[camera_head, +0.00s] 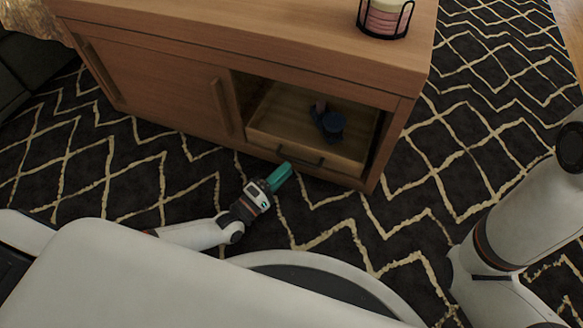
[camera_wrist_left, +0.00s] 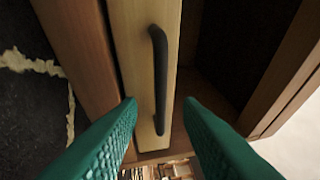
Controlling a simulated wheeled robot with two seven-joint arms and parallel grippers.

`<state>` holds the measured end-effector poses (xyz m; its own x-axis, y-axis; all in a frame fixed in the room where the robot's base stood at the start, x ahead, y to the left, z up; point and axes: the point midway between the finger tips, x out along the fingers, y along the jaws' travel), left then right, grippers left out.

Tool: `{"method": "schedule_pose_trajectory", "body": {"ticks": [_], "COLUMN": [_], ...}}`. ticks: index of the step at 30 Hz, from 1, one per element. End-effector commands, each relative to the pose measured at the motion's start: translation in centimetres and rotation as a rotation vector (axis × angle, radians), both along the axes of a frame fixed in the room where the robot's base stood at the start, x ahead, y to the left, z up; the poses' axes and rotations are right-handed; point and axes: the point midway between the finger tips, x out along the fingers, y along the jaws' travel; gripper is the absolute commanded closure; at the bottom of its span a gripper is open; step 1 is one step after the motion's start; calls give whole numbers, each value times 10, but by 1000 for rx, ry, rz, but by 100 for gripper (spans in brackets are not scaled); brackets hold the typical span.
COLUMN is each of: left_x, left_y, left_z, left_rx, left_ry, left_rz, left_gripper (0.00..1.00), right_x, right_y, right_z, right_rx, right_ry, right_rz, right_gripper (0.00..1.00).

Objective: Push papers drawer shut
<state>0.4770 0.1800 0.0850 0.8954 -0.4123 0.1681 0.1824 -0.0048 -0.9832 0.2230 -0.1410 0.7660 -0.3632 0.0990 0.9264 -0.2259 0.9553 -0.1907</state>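The papers drawer (camera_head: 345,163) is a light wood drawer low in the right bay of a wooden cabinet. Its inside shows from above, with a dark blue object (camera_head: 329,123) in it. How far the drawer stands out is hard to tell. Its dark bar handle (camera_head: 300,156) also shows in the left wrist view (camera_wrist_left: 158,75). My left gripper (camera_head: 281,176), with teal fingers, is low in front of the drawer, just left of the handle in the head view. In the left wrist view its fingers (camera_wrist_left: 160,106) are apart, with nothing held between them. My right gripper is out of view.
The wooden cabinet (camera_head: 160,85) has closed sliding-type panels at left. A black wire holder with pink discs (camera_head: 384,18) stands on its top. Patterned dark rug (camera_head: 130,180) covers the floor, clear around my left gripper. My right arm (camera_head: 515,230) is at the right.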

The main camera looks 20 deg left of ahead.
Motion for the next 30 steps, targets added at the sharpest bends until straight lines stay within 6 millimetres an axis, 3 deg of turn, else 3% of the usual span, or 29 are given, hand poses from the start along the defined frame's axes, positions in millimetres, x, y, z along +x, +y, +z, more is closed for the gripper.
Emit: {"method": "schedule_pose_trajectory", "body": {"ticks": [6,17,24,30], "left_x": [27,33,33,33], "left_y": [-12,-16,-16,-16], "left_z": [3,7,6,6], "left_rx": [0,1,1,2], "left_ry": [-2,0,0,0], "left_rz": [0,-1,-1,-1], "left_gripper": [68,68,100,100], "right_x": [0,0,0,0], "right_y": [0,0,0,0], "right_z": [-18,-20,-20,-20], "right_rx": [0,0,-1,-1], "right_ry": [1,0,0,0], "right_rz": [0,0,0,0], "right_gripper": [51,51,51,51]}}
